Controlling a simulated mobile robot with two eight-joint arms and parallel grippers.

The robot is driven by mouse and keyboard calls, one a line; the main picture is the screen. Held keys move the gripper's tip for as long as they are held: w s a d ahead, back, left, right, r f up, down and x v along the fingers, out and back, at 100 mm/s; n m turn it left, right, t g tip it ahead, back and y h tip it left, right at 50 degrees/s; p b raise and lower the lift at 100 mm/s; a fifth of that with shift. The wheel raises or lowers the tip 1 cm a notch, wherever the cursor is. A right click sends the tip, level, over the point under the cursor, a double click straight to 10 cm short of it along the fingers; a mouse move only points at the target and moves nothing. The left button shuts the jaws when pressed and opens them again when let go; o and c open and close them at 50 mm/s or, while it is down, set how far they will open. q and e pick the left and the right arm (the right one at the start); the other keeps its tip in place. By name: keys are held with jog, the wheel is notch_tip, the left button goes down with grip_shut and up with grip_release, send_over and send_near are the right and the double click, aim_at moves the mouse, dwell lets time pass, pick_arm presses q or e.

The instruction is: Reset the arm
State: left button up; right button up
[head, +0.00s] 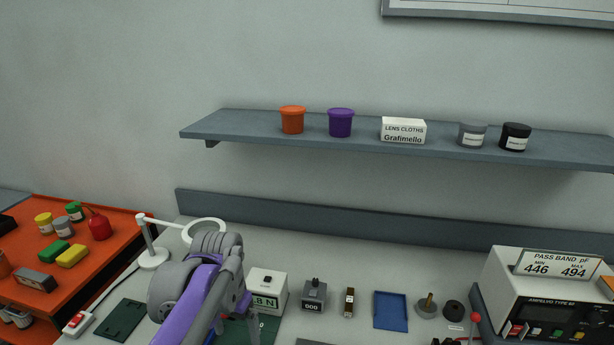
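My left arm, grey and purple, rises from the lower left of the head view and bends over the bench. Its gripper end seems to point down beside a white box marked "8 N" (267,288), largely hidden by the arm links and the bottom edge of the picture. I cannot tell whether its fingers are open or shut, or whether they hold anything. My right arm and gripper are not in view.
A ring lamp (152,257) stands close behind the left arm. A small counter block (314,295), a blue tray (390,311) and a test instrument (547,300) stand rightward. An orange cart (90,277) is left. A shelf (240,124) spans above; the space below it is open.

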pick_arm(q)
jog(key=s+f+n+t, duration=0.1)
jog(key=s+f+t, duration=0.1)
jog(key=s+f, duration=0.3)
jog(key=s+f+n+t, duration=0.2)
jog(key=s+f, duration=0.3)
jog(key=s, duration=0.6)
jog(key=shift+s+a+f+t, duration=0.25)
jog(key=shift+a+f+t, duration=0.1)
jog(key=shift+t, duration=0.15)
